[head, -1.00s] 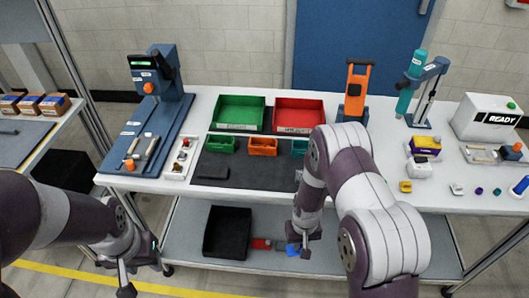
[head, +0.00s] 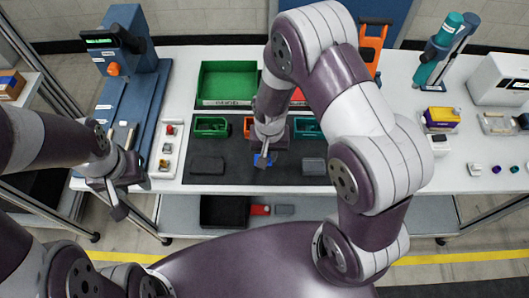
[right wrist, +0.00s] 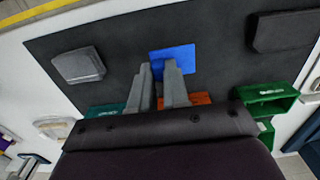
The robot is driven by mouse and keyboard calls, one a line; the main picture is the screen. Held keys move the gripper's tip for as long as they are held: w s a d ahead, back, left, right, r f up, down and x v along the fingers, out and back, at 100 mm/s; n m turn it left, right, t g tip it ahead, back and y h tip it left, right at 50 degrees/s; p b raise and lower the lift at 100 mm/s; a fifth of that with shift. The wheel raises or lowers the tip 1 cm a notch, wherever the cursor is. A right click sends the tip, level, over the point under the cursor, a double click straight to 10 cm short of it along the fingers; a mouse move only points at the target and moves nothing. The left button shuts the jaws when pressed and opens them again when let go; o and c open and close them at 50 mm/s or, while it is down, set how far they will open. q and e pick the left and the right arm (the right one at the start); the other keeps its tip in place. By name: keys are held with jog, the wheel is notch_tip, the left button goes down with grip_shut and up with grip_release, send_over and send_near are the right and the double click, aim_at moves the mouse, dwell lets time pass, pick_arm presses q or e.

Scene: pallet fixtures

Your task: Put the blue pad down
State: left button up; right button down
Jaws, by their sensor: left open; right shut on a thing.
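The blue pad (head: 261,160) is at my right gripper (head: 266,152), over the dark mat (head: 262,182) on the bench. In the right wrist view the pad (right wrist: 180,57) is a flat blue rectangle at the fingertips, against the mat (right wrist: 120,35). My right gripper (right wrist: 160,72) is shut on it. I cannot tell whether the pad touches the mat. My left gripper (head: 117,200) is open and empty, off the bench's front left corner.
A dark block (head: 205,166) and a grey block (head: 314,166) lie on the mat, left and right of the pad. Small green (head: 211,126) and teal (head: 308,128) bins stand behind it. A black tray (head: 222,212) sits on the lower shelf.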

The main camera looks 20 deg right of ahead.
jog(key=f, duration=0.1)
jog(key=f+p, duration=0.1)
jog(key=f, duration=0.2)
jog(key=shift+w+a+f, duration=0.15)
jog(key=shift+w+a, duration=0.15)
jog(key=shift+f, duration=0.2)
jog(key=shift+w+f, duration=0.1)
jog(key=shift+f, duration=0.1)
jog(key=c, duration=1.1)
grip_release()
jog(key=shift+r, duration=0.1)
